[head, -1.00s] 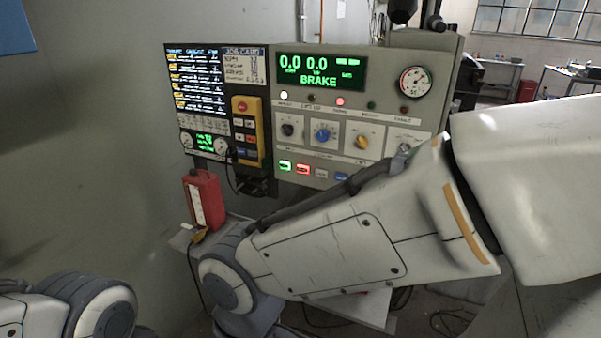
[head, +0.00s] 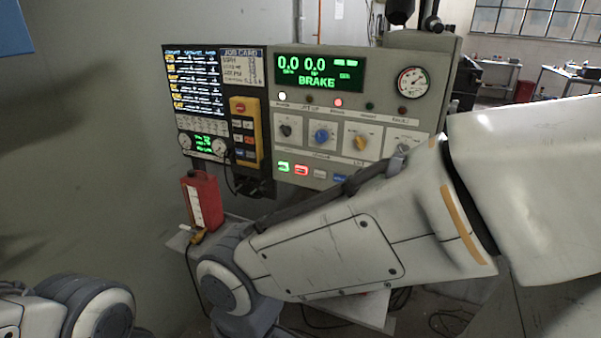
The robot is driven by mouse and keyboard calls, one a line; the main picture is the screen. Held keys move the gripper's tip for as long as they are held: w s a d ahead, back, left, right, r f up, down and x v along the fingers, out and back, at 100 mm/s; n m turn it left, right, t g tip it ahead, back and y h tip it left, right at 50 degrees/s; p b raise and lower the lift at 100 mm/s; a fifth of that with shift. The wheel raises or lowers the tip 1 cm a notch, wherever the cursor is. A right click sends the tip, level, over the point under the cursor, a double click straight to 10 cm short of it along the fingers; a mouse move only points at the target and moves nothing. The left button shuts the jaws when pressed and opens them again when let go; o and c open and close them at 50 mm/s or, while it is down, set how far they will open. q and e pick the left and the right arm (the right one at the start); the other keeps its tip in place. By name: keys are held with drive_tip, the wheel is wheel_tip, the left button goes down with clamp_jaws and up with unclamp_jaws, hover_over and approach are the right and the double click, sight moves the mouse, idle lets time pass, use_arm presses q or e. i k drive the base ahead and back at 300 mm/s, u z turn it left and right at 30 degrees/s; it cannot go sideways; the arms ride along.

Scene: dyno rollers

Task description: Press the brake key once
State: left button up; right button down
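The control panel (head: 440,58) stands upright, and its green display (head: 320,70) reads 0.0, 0.0 and BRAKE. Below the knobs is a row of keys: a lit green key (head: 284,167), a lit red key (head: 301,170), a grey key (head: 320,174) and a blue key (head: 340,178). Their labels are too small to read, so I cannot tell which is the brake key. My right arm crosses in front of the panel's lower right. My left arm shows at the bottom left. Both grippers are outside the picture.
A yellow pendant (head: 238,108) with a red button hangs left of the display, beside a dark screen (head: 193,80). A red container (head: 202,200) stands on a shelf (head: 180,240) below. Cables hang underneath.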

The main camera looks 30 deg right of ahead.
sight(302, 170)
drive_tip(key=k, duration=0.5)
drive_tip(key=z, duration=1.2)
drive_tip(key=i, duration=0.65)
drive_tip(key=u, duration=1.3)
